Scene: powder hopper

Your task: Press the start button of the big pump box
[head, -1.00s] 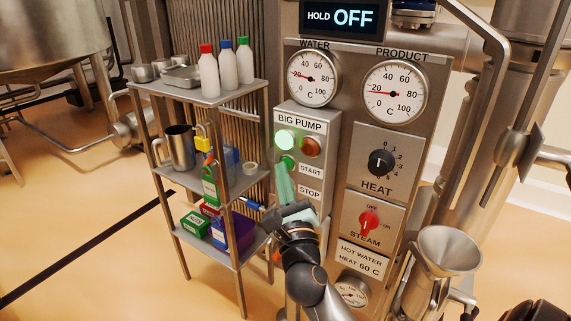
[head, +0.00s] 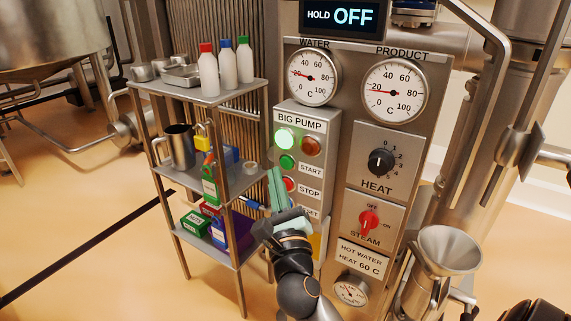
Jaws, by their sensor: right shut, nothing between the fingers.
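The big pump box (head: 280,122) is a grey panel on the machine's left side, labelled BIG PUMP. Its round green start button (head: 287,162) is in plain view beside the START label. The red stop button (head: 289,184) sits below it. At the top of the box a green lamp (head: 285,139) glows bright, next to a dull red-brown lamp (head: 311,146). My right gripper (head: 277,171) is shut and empty, its teal fingers pointing up. My left gripper is out of view.
A metal shelf rack (head: 211,95) with bottles, a mug and boxes stands close left of the box. The heat knob (head: 381,162), red steam knob (head: 369,222) and a steel funnel (head: 446,250) are to the right. A display above reads HOLD OFF.

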